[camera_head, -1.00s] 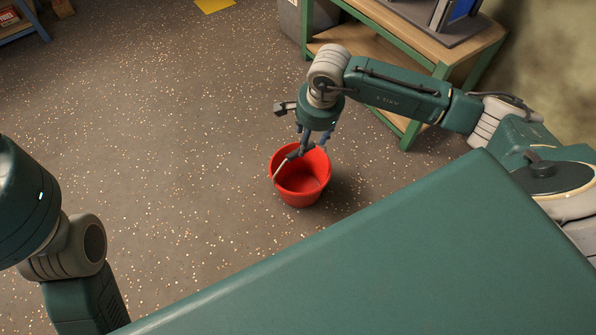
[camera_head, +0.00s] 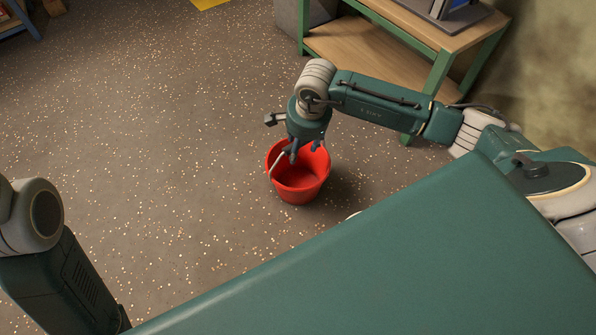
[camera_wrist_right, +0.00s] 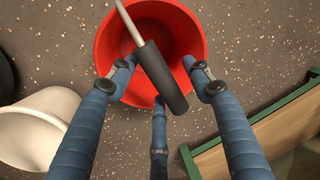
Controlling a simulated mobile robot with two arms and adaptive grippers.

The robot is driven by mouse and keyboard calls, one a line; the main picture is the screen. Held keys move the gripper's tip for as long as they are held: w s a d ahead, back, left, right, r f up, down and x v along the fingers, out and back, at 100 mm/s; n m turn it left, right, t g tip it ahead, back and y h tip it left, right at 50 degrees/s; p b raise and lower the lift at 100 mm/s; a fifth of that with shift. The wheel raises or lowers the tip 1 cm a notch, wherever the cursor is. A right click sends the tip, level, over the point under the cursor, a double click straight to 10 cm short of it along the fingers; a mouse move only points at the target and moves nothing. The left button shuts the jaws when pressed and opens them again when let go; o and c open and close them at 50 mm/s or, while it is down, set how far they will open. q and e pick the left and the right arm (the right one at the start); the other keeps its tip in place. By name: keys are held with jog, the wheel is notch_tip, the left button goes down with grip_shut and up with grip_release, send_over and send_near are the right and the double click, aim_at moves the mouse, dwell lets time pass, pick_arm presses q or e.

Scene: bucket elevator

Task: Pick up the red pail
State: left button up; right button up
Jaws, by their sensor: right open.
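The red pail (camera_head: 300,192) stands upright on the speckled floor, open at the top. Its raised wire handle (camera_head: 275,164) shows at its left side. In the right wrist view, the pail (camera_wrist_right: 106,43) lies beyond the fingers, and the handle's dark grip (camera_wrist_right: 161,78) runs slanted between them. My right gripper (camera_head: 291,153) hangs over the pail's rim at the handle. Its fingers (camera_wrist_right: 158,78) are spread apart around the grip, and I see no firm closing on it. My left arm is at the left edge, its gripper out of view.
A white pail (camera_wrist_right: 35,125) is left of the red pail in the right wrist view; its rim (camera_head: 353,215) peeks past my body. A green-framed bench with wooden shelves (camera_head: 375,62) stands behind my right arm. The floor left of the red pail is clear.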

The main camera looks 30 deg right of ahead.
jog(key=shift+f, duration=0.3)
dwell(0.5)
grip_shut()
